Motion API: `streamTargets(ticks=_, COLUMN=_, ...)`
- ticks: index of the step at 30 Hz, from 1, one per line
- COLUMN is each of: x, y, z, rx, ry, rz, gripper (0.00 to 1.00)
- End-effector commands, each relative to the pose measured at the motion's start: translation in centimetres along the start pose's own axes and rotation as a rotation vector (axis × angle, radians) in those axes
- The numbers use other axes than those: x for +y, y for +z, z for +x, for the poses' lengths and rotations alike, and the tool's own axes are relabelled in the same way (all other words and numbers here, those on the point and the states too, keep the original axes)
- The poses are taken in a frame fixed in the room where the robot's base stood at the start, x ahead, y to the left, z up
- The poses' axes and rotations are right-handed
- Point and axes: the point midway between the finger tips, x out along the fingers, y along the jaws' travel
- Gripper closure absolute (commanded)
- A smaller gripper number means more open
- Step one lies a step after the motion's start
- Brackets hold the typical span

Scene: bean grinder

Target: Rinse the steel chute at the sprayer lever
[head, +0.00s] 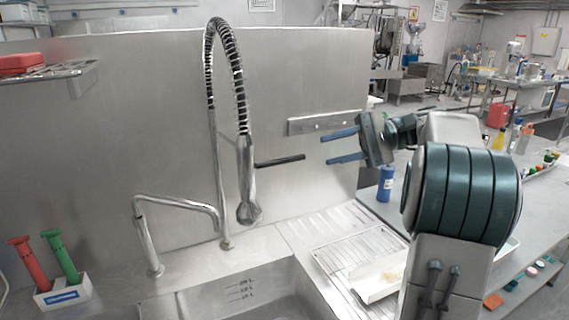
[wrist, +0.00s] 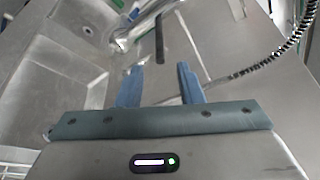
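The sprayer (head: 245,180) hangs nose-down from a coiled spring hose above the back edge of the sink. Its dark lever (head: 280,160) sticks out to the right, and it also shows ahead of my fingers in the wrist view (wrist: 159,38). My gripper (head: 330,147) is open and empty, to the right of the lever's end and apart from it. Its two blue fingers stand apart in the wrist view (wrist: 158,78).
The sink basin (head: 235,297) is at bottom centre, with a bent faucet (head: 175,205) at its back left. The wire rack (head: 345,250) is on the drainboard. A blue bottle (head: 385,184) stands behind my arm. A caddy (head: 62,293) holds red and green brushes.

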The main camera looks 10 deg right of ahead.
Motion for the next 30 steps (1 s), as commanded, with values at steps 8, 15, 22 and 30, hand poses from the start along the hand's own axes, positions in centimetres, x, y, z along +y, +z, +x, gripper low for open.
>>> streamTargets(ticks=8, x=-0.1, y=0.2, z=5.9, rx=-0.004, ry=0.002, rz=0.0, gripper=0.67)
streamTargets(ticks=15, x=-0.1, y=0.1, z=9.8, rx=-0.002, ry=0.001, rz=0.0, gripper=0.67)
streamTargets(ticks=22, x=0.0, y=0.0, z=11.2, rx=0.0, ry=0.0, rz=0.0, gripper=0.67)
streamTargets(ticks=30, x=0.0, y=0.0, z=11.3, rx=0.0, ry=0.001, rz=0.0, gripper=0.72)
